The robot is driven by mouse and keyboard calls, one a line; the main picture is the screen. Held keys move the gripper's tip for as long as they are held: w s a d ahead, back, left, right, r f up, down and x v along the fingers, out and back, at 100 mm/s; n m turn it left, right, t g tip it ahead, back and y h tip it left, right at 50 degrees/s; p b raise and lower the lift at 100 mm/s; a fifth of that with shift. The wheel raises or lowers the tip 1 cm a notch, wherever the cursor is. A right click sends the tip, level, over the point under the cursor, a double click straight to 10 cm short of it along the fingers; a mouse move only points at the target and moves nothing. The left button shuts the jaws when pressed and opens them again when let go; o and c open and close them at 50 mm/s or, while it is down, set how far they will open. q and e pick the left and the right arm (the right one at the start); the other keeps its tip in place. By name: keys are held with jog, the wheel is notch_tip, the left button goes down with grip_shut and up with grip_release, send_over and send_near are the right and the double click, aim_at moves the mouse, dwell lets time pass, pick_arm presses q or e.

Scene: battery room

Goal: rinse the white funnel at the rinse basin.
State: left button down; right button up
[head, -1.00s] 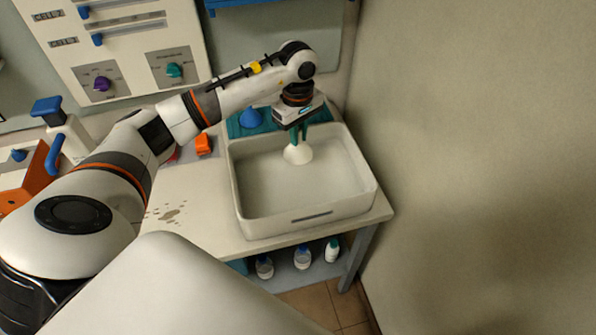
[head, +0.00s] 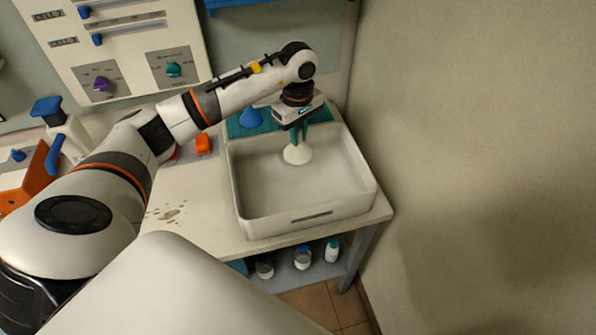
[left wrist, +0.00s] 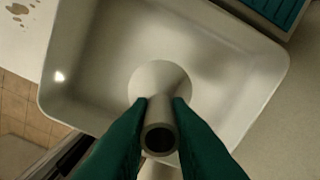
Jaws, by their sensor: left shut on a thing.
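The white funnel (head: 298,153) hangs from my left gripper (head: 299,134), cone down, inside the rinse basin (head: 300,214) near its back. In the left wrist view my left gripper (left wrist: 160,112) has its two green fingers shut on the stem of the white funnel (left wrist: 160,78). The stem's dark open end faces that camera and the cone flares below it. The pale basin (left wrist: 95,95) surrounds the cone in that view. I cannot tell whether the cone touches the basin floor. No running water shows. My right gripper is not in view.
A blue funnel (head: 250,118) stands on a teal mat (head: 236,130) behind the basin. An orange object (head: 204,145) lies left of it. A brown spill (head: 170,214) marks the counter left of the basin. A wall (head: 480,150) rises close on the right. Bottles (head: 303,257) stand on the lower shelf.

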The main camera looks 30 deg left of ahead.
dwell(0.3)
pick_arm(q)
jog(key=shift+r+p, duration=0.95)
jog(key=shift+r, duration=1.1)
jog(key=shift+f, duration=0.1)
